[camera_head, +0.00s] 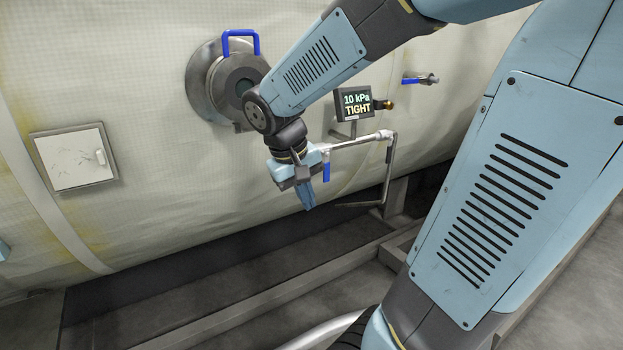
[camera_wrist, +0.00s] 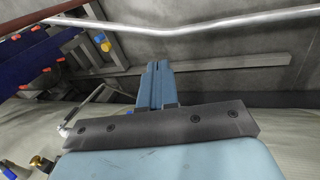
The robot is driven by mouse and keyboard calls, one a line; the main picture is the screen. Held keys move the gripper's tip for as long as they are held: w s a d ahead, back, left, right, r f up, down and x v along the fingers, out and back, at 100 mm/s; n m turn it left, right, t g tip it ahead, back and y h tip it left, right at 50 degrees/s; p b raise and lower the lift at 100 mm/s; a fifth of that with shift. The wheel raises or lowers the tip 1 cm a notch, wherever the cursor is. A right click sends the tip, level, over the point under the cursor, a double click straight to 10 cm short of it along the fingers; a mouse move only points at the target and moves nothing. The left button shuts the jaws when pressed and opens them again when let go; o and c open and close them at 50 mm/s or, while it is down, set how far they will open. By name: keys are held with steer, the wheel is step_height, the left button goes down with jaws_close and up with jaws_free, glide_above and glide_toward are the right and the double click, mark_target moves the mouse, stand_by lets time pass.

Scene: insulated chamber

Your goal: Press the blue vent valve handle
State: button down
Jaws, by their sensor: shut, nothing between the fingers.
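In the head view a blue lever handle (camera_head: 326,165) hangs down from a pale pipe under the gauge. A second blue lever (camera_head: 415,80) sits on a small valve farther right. I cannot tell from labels which is the vent valve. My gripper (camera_head: 309,206) points downward just left of the hanging lever; whether they touch is unclear. In the wrist view my gripper's fingers (camera_wrist: 157,68) are together with nothing between them. A blue part (camera_wrist: 15,169) shows at the lower left; the hanging lever is not clearly visible there.
A gauge box (camera_head: 354,104) reads "10 kPa TIGHT", with a brass fitting (camera_head: 388,104) beside it. A round hatch (camera_head: 205,84) with a blue U-shaped handle (camera_head: 240,43) is behind my arm. A white wall panel (camera_head: 75,160) is at left. Steel rails (camera_head: 250,290) run below; space under my gripper is clear.

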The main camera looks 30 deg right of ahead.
steer(key=w+f+h, duration=0.3)
steer(key=w+h, duration=0.4)
steer(key=w, duration=0.2)
steer(key=w+f+n+h, duration=0.1)
steer(key=w+f+h, duration=0.3)
steer(key=w+h, duration=0.3)
steer(key=shift+w+a, duration=0.4)
steer(key=shift+w, duration=0.85)
glide_toward(327, 167)
steer(key=d+f, duration=0.2)
steer(key=d, duration=0.4)
steer(key=shift+w+f, duration=0.2)
steer(key=shift+f, duration=0.15)
